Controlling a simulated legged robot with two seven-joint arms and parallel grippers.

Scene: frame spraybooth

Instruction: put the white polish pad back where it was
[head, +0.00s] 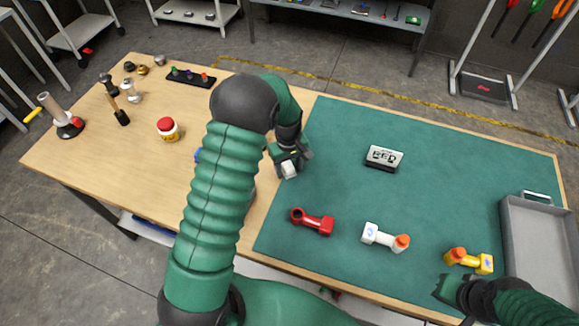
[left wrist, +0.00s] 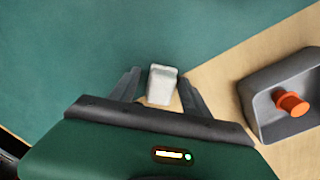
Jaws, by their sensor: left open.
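The white polish pad (head: 288,170) is a small pale block near the left edge of the green mat, where the mat meets bare wood. It also shows in the left wrist view (left wrist: 162,83). My left gripper (head: 290,158) is right over it. In the left wrist view the fingers (left wrist: 163,92) are apart, with the pad between them and gaps showing on both sides. Whether the pad touches the surface below is unclear. My right gripper (head: 448,289) is at the lower right near the yellow piece; its jaws are too unclear to read.
A grey holder (left wrist: 285,100) with an orange peg stands beside the pad; my left arm hides it in the head view. Red (head: 313,222), white (head: 384,238) and yellow (head: 469,261) pieces line the mat's front. A black-and-white block (head: 384,158) and grey tray (head: 540,240) lie right.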

